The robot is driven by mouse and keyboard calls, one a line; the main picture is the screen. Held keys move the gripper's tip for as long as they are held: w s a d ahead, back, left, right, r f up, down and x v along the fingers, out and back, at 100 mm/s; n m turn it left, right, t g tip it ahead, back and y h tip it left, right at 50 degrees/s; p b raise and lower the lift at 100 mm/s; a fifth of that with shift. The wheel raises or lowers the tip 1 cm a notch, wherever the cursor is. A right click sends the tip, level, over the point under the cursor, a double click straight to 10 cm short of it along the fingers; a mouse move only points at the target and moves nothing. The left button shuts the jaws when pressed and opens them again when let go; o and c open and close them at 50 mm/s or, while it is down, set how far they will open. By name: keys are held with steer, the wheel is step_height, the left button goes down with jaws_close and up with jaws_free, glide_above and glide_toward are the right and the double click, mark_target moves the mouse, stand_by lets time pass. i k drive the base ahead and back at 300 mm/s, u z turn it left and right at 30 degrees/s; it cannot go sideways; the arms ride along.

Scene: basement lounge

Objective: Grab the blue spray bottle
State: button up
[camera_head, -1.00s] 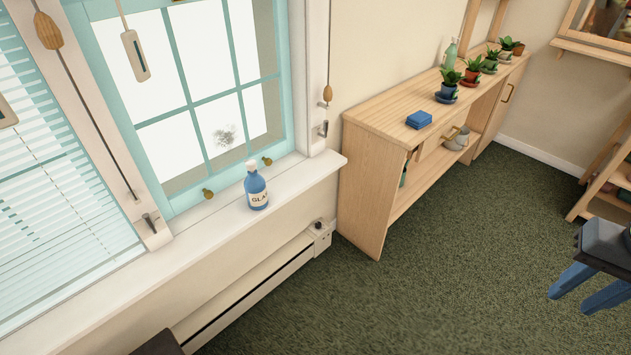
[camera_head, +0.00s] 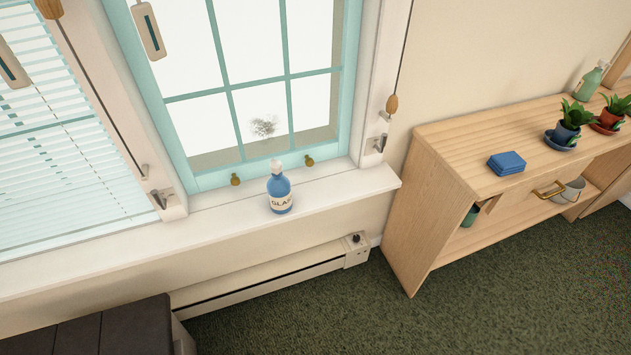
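The blue spray bottle (camera_head: 280,191) stands upright on the white windowsill (camera_head: 337,195), in front of the teal window frame. It has a white top and a pale label with the letters "GLAS" showing. Nothing touches it apart from the sill. My gripper is not in view.
A wooden cabinet (camera_head: 449,137) stands to the right with a blue block-like item (camera_head: 506,163), potted plants (camera_head: 572,121) and a green bottle (camera_head: 589,80) on top. A baseboard heater (camera_head: 262,278) runs below the sill. A dark slatted surface (camera_head: 100,330) is at lower left. Green carpet (camera_head: 330,318) is clear.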

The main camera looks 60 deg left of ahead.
mark_target(278, 187)
steer(key=z, duration=0.05)
steer(key=i, duration=0.95)
steer(key=u, duration=2.85)
